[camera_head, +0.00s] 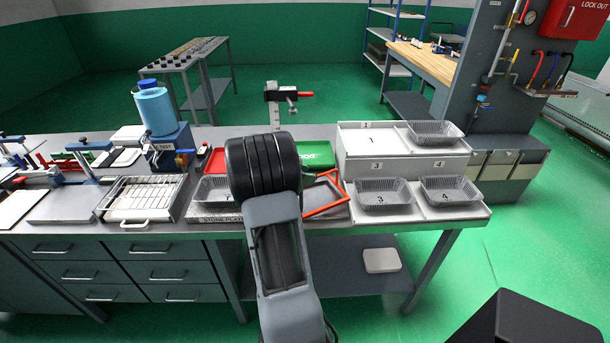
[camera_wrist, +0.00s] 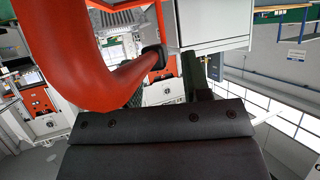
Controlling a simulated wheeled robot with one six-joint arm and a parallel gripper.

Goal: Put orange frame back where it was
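The orange frame (camera_head: 328,209) shows in the head view just right of my arm. It looks tilted over the stone plate (camera_head: 217,219), and its left part is hidden behind my arm. My gripper is hidden behind my arm in the head view. In the wrist view, the dark body of my gripper (camera_wrist: 200,75) fills the bottom. A thick orange-red curved bar (camera_wrist: 95,80) with a dark end passes very close above it. I cannot tell whether the fingers are closed on the frame.
A foil tray (camera_head: 212,188) sits left of my arm. More foil trays stand on numbered places 3 (camera_head: 384,193) and 4 (camera_head: 450,190), and another on the raised white box (camera_head: 434,132). A green box (camera_head: 317,155) and a clamp stand (camera_head: 275,112) are behind. A wire rack (camera_head: 145,196) lies left.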

